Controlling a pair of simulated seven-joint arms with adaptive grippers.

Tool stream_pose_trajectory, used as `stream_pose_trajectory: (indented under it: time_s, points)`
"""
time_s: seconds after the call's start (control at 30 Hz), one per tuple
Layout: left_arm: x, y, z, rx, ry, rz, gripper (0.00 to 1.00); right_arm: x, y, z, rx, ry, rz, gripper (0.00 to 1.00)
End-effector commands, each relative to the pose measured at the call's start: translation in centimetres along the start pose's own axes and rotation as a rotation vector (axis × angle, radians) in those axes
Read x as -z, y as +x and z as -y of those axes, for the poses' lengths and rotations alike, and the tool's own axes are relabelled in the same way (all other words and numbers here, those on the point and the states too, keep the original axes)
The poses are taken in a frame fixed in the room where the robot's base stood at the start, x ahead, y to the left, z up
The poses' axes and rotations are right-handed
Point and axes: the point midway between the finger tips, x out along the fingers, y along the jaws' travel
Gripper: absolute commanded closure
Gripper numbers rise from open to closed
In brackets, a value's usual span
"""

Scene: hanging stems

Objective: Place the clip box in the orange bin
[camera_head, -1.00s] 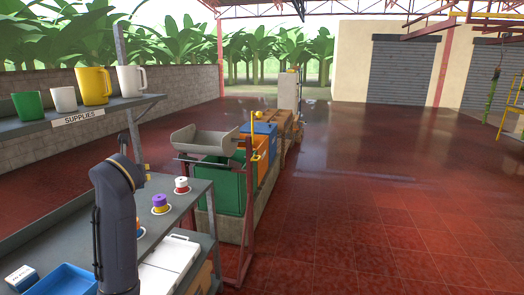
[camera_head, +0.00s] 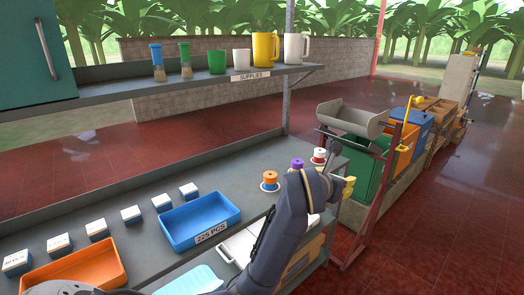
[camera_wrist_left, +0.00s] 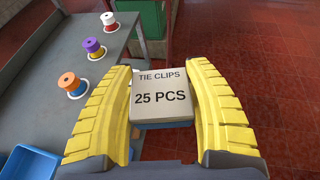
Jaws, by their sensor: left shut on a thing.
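My left gripper (camera_wrist_left: 163,100) is shut on the clip box (camera_wrist_left: 161,97), a pale box marked "TIE CLIPS 25 PCS" with a blue lower part. The box sits between the two yellow fingers, held off the bench over the floor. In the head view my left gripper (camera_head: 348,188) shows only as yellow tips past the bench's right edge, and the box is hidden there. The orange bin (camera_head: 405,146) stands further back on the right, between a green and a blue bin. My right gripper is not in view.
The bench holds spools (camera_head: 270,180), a blue tray (camera_head: 200,222), an orange tray (camera_head: 85,270) and several small boxes (camera_head: 131,214). A grey chute (camera_head: 352,119) on a red frame stands before the green bin (camera_head: 368,165). Red floor at right is open.

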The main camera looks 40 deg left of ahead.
Motion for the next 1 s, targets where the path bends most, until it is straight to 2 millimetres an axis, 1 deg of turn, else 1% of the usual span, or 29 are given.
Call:
stream_pose_trajectory:
  time_s: [0.03, 0.07, 0.1, 0.17, 0.27, 0.3, 0.37, 0.47, 0.5, 0.57, 0.6, 0.63, 0.67, 0.7, 0.77, 0.8, 1.0]
  points:
    - [-0.8, -0.1, -0.4, -0.007, 0.0, 0.005, 0.76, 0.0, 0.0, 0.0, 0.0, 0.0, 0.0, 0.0]
    - [-1.2, -0.2, -0.8, -0.012, -0.002, 0.005, 0.76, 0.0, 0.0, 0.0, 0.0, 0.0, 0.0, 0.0]
    - [-1.8, 0.0, -1.5, -0.024, -0.007, 0.005, 0.76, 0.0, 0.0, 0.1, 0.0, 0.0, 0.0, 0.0]
    - [-2.4, 0.7, -2.9, -0.05, -0.019, 0.001, 0.76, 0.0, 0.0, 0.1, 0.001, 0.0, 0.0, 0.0]
    - [-3.4, 2.1, -6.1, -0.116, -0.047, -0.001, 0.76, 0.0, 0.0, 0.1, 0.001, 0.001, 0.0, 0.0]
    - [-3.7, 2.7, -7.6, -0.15, -0.061, -0.001, 0.76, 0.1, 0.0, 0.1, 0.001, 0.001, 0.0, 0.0]
    - [-4.2, 3.6, -10.0, -0.204, -0.082, -0.001, 0.76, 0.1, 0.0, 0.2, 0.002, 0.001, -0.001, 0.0]
    - [-4.9, 5.0, -14.3, -0.305, -0.124, -0.002, 0.76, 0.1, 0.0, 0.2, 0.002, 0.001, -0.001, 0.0]
    - [-5.1, 5.5, -16.0, -0.347, -0.14, -0.002, 0.76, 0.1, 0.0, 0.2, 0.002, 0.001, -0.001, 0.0]
    - [-5.4, 6.1, -18.7, -0.411, -0.167, -0.001, 0.76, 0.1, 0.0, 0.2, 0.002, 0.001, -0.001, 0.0]
    - [-5.5, 6.5, -20.6, -0.456, -0.185, -0.002, 0.76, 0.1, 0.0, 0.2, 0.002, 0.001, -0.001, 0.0]
    - [-5.5, 6.7, -21.9, -0.488, -0.199, -0.002, 0.76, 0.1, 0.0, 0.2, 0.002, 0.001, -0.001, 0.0]
    - [-5.5, 6.9, -23.3, -0.522, -0.212, -0.002, 0.76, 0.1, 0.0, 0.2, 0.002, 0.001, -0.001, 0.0]
    - [-5.5, 7.1, -25.1, -0.567, -0.231, -0.002, 0.76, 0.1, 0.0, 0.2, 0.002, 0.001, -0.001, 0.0]
    - [-5.4, 7.3, -27.9, -0.635, -0.259, -0.002, 0.76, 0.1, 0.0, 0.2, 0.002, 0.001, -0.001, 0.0]
    - [-5.3, 7.5, -29.7, -0.682, -0.278, -0.002, 0.76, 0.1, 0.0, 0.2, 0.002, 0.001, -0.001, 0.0]
    - [-3.9, 7.3, -38.3, -0.908, -0.371, -0.003, 0.76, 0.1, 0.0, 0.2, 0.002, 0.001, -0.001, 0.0]
